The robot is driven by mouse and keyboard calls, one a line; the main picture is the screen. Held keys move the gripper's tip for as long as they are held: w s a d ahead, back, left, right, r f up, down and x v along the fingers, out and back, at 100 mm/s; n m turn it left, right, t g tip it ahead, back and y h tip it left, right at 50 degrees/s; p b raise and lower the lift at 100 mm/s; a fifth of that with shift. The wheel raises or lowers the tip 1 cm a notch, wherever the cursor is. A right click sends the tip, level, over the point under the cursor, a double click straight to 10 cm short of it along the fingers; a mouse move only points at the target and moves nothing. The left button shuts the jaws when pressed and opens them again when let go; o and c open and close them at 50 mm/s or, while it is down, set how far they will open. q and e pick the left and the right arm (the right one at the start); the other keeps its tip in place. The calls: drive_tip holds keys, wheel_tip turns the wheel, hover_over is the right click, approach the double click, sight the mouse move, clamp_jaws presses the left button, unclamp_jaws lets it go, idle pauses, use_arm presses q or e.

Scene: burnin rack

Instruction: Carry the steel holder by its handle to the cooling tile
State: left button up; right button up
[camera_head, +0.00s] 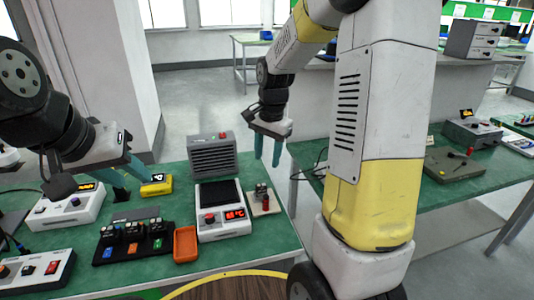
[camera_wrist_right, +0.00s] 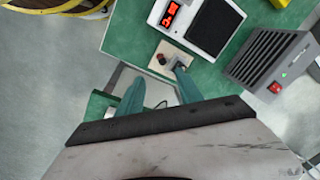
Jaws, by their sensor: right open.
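A small grey metal piece with a dark red upright part, which looks like the steel holder and its handle (camera_head: 264,195), stands on a beige tile (camera_head: 272,209) beside the white hot plate. In the right wrist view, the grey piece (camera_wrist_right: 180,65) and the tile (camera_wrist_right: 165,70) lie just beyond the fingertips. I cannot tell whether this is the cooling tile. My right gripper (camera_head: 268,161) is open and empty, fingers pointing down, above and behind the tile; its fingers (camera_wrist_right: 158,78) are apart. My left gripper (camera_head: 135,187) appears open, near a yellow meter (camera_head: 157,186).
A white hot plate (camera_head: 207,232) with a red display stands left of the tile, a grey fan unit (camera_head: 212,156) behind it. An orange tray (camera_head: 185,245) and a black module rack (camera_head: 108,255) lie further left. The table's right edge is close to the tile.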

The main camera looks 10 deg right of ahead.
drive_tip(key=s+a+r+n+t, duration=0.1)
drive_tip(key=s+r+n, duration=0.4)
drive_tip(key=s, duration=0.5)
drive_tip(key=s+r+n+t+y, duration=0.1)
drive_tip(key=s+r+n+t, duration=0.3)
drive_tip(key=s+r, duration=0.3)
drive_tip(key=s, duration=0.3)
drive_tip(key=shift+a+r+n+y, duration=0.15)
drive_tip(key=shift+a+n+y, duration=0.15)
drive_tip(key=shift+a+n, duration=0.1)
